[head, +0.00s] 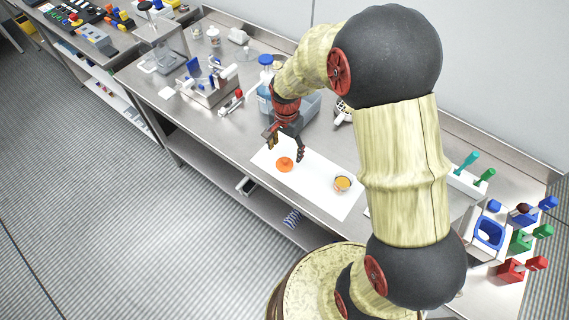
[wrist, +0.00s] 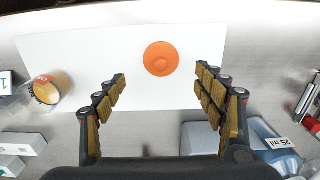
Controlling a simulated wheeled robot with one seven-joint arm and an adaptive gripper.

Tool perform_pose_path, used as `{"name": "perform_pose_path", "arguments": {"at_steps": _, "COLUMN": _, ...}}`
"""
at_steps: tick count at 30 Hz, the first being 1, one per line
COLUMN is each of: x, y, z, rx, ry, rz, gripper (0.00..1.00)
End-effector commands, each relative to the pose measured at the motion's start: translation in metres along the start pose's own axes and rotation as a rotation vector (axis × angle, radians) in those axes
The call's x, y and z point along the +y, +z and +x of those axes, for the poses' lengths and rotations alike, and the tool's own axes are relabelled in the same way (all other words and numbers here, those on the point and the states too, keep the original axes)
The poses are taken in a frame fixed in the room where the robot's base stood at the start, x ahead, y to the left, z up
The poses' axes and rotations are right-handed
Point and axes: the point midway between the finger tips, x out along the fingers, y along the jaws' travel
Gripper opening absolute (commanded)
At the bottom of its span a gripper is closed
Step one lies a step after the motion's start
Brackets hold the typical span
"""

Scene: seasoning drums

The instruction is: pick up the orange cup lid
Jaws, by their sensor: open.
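The orange cup lid (head: 285,164) is a round disc with a small raised knob, lying flat on a white sheet (head: 315,188) on the steel bench. My gripper (head: 286,147) is open and empty above the sheet, close to the lid, pointing down. Its two padded fingers (wrist: 160,82) show spread apart in the wrist view. Nothing hides the lid there.
An orange-and-white cup (head: 342,184) stands on the sheet to the right of the lid; it also shows in the wrist view (wrist: 50,88). A bluish container (wrist: 245,140) is near the right finger. The bench's front edge lies close to the sheet.

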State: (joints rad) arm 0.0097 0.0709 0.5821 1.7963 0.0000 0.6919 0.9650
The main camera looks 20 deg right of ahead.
Motion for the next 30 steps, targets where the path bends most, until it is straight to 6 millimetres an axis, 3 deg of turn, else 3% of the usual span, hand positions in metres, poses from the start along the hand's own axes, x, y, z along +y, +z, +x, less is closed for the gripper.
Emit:
{"name": "perform_pose_path", "arguments": {"at_steps": 8, "x": -0.001, "y": 0.002, "z": 0.025, "rx": -0.001, "ry": 0.001, "rz": -0.002, "gripper": 0.7}}
{"name": "perform_pose_path", "arguments": {"at_steps": 16, "x": -0.002, "y": 0.005, "z": 0.063, "rx": -0.002, "ry": 0.003, "rz": -0.002, "gripper": 0.7}}
{"name": "perform_pose_path", "arguments": {"at_steps": 24, "x": -0.002, "y": 0.004, "z": 0.065, "rx": 0.0, "ry": 0.0, "rz": -0.003, "gripper": 0.7}}
{"name": "perform_pose_path", "arguments": {"at_steps": 30, "x": -0.002, "y": 0.004, "z": 0.065, "rx": 0.0, "ry": 0.0, "rz": -0.003, "gripper": 0.58}}
